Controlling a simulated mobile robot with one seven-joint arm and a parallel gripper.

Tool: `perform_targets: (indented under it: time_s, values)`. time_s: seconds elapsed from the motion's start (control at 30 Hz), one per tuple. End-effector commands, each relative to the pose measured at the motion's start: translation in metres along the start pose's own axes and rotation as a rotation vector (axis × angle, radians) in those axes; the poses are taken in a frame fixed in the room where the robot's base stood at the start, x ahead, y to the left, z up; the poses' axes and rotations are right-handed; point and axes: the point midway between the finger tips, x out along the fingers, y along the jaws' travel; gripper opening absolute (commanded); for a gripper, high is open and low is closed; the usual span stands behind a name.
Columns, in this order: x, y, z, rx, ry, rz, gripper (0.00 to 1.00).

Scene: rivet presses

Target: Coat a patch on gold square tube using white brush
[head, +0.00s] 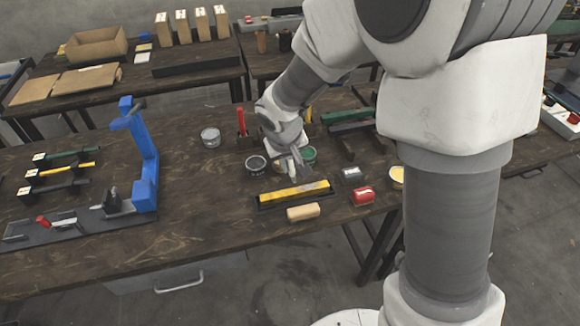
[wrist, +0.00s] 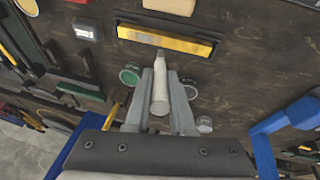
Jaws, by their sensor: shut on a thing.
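The gold square tube (head: 294,193) lies in a dark shallow tray (head: 262,206) near the front edge of the work table. It also shows near the top of the wrist view (wrist: 165,40). My gripper (head: 293,160) is just behind the tube, above the table among several small cans. In the wrist view my gripper (wrist: 160,76) is shut on the white brush (wrist: 159,98), with a finger on each side of its pale handle. The brush points toward the tube; a gap between them is hard to judge. The bristles are not clear.
A dark-rimmed can (head: 256,165) and a green can (head: 310,155) stand close to my gripper. A tan block (head: 303,212), a red block (head: 363,196) and a grey block (head: 352,175) lie around the tray. A blue press (head: 146,165) stands left.

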Motion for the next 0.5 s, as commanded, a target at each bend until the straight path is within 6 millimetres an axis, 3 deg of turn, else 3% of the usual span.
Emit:
perform_targets:
  time_s: [0.3, 0.5]
  values:
    - [-0.029, 0.008, -0.015, 0.003, 0.001, 0.001, 0.00]
    - [-0.038, 0.011, -0.019, 0.003, 0.001, 0.001, 0.00]
